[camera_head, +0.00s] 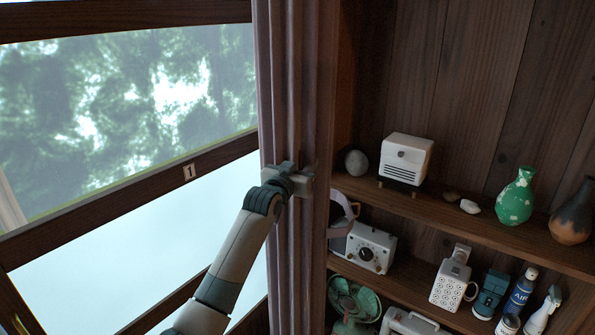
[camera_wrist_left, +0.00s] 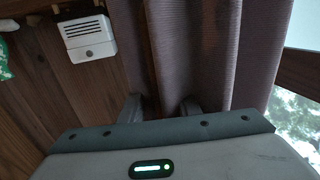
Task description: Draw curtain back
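The curtain (camera_head: 288,82) is a mauve-brown cloth in narrow vertical folds. It hangs bunched between the window and the shelves, and its folds fill the middle of the left wrist view (camera_wrist_left: 222,50). My left gripper (camera_head: 292,178) is up against the curtain at mid-height of the head view. In the left wrist view its two fingers (camera_wrist_left: 161,108) stand apart, with curtain cloth behind and between them. I cannot tell whether they pinch the cloth. My right gripper is not in view.
The window (camera_head: 130,110), with dark wooden bars, is uncovered left of the curtain. Wooden shelves (camera_head: 480,228) on the right hold a white box-shaped device (camera_head: 406,158), a green vase (camera_head: 515,197), a radio-like box (camera_head: 366,250) and several other items. A mauve strap (camera_head: 343,215) hangs close to the gripper's right.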

